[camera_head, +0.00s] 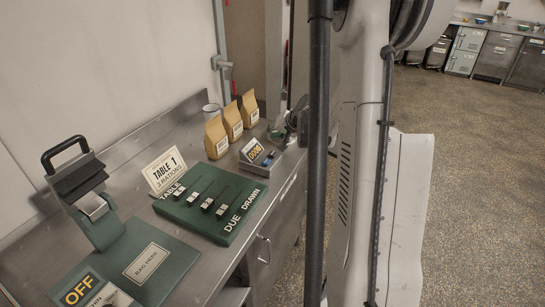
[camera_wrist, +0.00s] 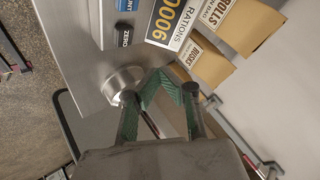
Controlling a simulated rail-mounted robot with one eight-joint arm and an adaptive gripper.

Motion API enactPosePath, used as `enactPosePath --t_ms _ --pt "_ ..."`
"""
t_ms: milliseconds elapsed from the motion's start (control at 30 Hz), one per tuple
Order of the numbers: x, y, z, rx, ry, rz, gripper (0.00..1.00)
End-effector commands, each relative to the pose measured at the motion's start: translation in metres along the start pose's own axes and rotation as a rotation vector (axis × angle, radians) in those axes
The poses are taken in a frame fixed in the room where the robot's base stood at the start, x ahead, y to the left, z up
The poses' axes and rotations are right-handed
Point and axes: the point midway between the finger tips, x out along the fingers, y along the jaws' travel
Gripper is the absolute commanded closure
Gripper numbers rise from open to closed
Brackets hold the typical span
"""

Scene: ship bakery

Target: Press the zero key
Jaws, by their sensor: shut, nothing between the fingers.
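The zero key is a dark key labelled ZERO (camera_wrist: 124,34), at the upper left of the wrist view, beside a blue key (camera_wrist: 126,5). It sits next to a display reading 0006 with RATIONS under it (camera_wrist: 168,20). In the head view this counter unit (camera_head: 258,155) stands on the steel bench; I cannot make out the key there. My gripper (camera_wrist: 160,76) is shut and empty in the wrist view. Its green fingers appear below and right of the key in the picture, apart from it. How high they are above it I cannot tell.
A round metal piece (camera_wrist: 122,82) appears close to my fingers. Paper bags labelled ROLLS (camera_wrist: 234,22) and RUSKS (camera_wrist: 204,62) stand beside the display.

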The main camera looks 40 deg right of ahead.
Motion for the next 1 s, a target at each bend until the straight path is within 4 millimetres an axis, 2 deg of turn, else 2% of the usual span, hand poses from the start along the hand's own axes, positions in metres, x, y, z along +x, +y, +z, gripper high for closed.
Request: enactPosePath --t_ms 200,367,1000 --pt "0.023 0.016 0.016 0.000 0.000 0.000 1.00" --pt "0.032 0.023 0.023 0.000 0.000 0.000 1.00" --pt "0.033 0.024 0.024 0.000 0.000 0.000 1.00"
